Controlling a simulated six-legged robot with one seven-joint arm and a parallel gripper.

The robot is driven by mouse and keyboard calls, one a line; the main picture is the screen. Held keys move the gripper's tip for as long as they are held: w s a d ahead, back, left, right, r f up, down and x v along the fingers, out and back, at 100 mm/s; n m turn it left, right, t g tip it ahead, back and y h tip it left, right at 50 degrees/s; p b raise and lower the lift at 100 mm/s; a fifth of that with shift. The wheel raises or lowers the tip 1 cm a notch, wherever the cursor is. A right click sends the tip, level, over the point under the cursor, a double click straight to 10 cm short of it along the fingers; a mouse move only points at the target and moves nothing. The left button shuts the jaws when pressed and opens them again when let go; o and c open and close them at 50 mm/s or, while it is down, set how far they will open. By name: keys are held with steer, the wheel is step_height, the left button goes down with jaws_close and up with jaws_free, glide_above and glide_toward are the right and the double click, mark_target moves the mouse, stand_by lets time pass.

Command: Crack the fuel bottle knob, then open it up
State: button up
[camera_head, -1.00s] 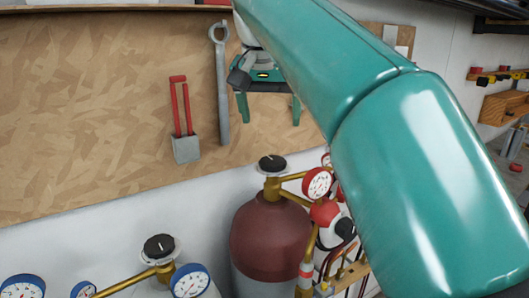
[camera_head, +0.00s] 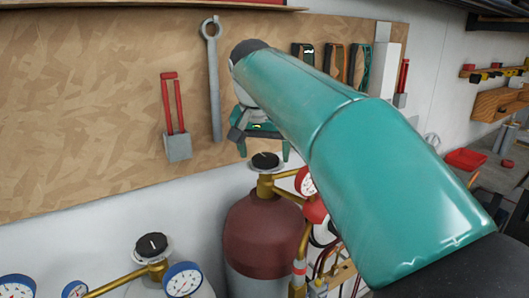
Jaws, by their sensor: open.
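The dark red bottle (camera_head: 258,235), which I take to be the fuel bottle, stands below the centre. Its round black knob (camera_head: 265,161) tops a brass valve. My gripper (camera_head: 264,152) hangs from my teal arm at the knob's height in the picture. Its teal fingers are spread apart, one to each side of the knob as seen here. I cannot tell the gap in depth or whether they touch it. Nothing shows between the fingers apart from the knob. My arm hides part of the gripper's wrist and the space behind.
A pale bottle with a black knob (camera_head: 151,245) and blue-rimmed gauges (camera_head: 182,280) stands at lower left. A red gauge (camera_head: 306,181) and brass pipes sit right beside the knob. A wrench (camera_head: 213,85) and a red-handled tool (camera_head: 174,120) hang on the board behind.

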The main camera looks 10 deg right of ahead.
steer(key=shift+w+d+f, duration=0.15)
steer(key=shift+f, duration=0.3)
steer(key=c, duration=1)
steer(key=shift+n, duration=0.4)
steer(key=shift+d+n+t+y, duration=0.15)
steer(key=shift+n+y, duration=0.4)
steer(key=shift+n, duration=0.7)
steer(key=shift+d+n+t+y, duration=0.15)
steer(key=shift+n+y, duration=0.4)
steer(key=shift+n, duration=0.7)
